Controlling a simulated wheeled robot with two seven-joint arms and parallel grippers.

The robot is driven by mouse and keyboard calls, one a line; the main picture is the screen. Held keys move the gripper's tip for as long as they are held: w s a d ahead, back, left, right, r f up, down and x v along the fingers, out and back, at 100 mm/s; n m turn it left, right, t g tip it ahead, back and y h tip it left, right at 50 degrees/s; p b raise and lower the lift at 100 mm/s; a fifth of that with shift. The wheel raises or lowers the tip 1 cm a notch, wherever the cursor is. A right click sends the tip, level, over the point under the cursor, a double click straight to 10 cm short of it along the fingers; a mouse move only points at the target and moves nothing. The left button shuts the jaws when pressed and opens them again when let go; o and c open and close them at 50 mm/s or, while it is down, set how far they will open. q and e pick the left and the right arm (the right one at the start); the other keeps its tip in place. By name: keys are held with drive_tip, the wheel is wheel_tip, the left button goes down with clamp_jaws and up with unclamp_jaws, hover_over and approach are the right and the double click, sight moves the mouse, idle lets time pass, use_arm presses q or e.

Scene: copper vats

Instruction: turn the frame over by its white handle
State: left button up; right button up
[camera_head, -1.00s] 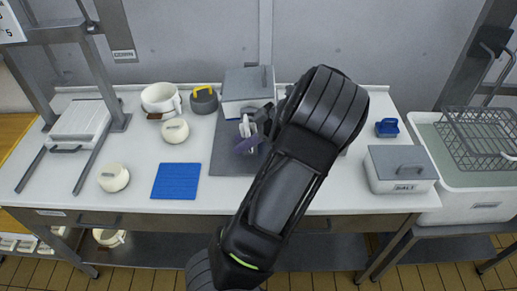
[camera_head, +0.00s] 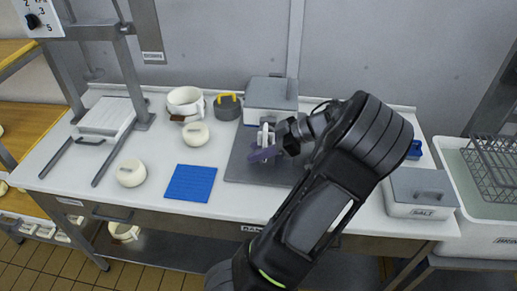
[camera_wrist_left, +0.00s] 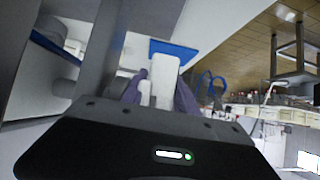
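My left gripper (camera_head: 268,143) is over the grey mat in the middle of the table. It has purple fingers that point left in the head view. A white upright piece (camera_head: 265,135), seemingly the white handle, stands at the fingers. In the left wrist view the white handle (camera_wrist_left: 166,82) sits between the purple fingers (camera_wrist_left: 160,92), which appear closed against both its sides. The frame itself is hard to make out; gripper and arm hide part of this spot. My right gripper is not in view.
A grey mat (camera_head: 240,170) lies under the gripper, with a grey-lidded box (camera_head: 270,100) behind. A salt box (camera_head: 420,193) and wire basket (camera_head: 492,170) are right.

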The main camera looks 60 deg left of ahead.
use_arm(q)
drive_tip(key=o, duration=0.3)
drive_tip(key=b+v, duration=0.1)
drive_tip(key=v, duration=0.6)
drive_tip(key=shift+w+d+r, duration=0.15)
drive_tip(key=shift+w+r, duration=0.1)
drive_tip(key=shift+r, duration=0.05)
drive_tip(key=shift+f, duration=0.1)
idle(0.4)
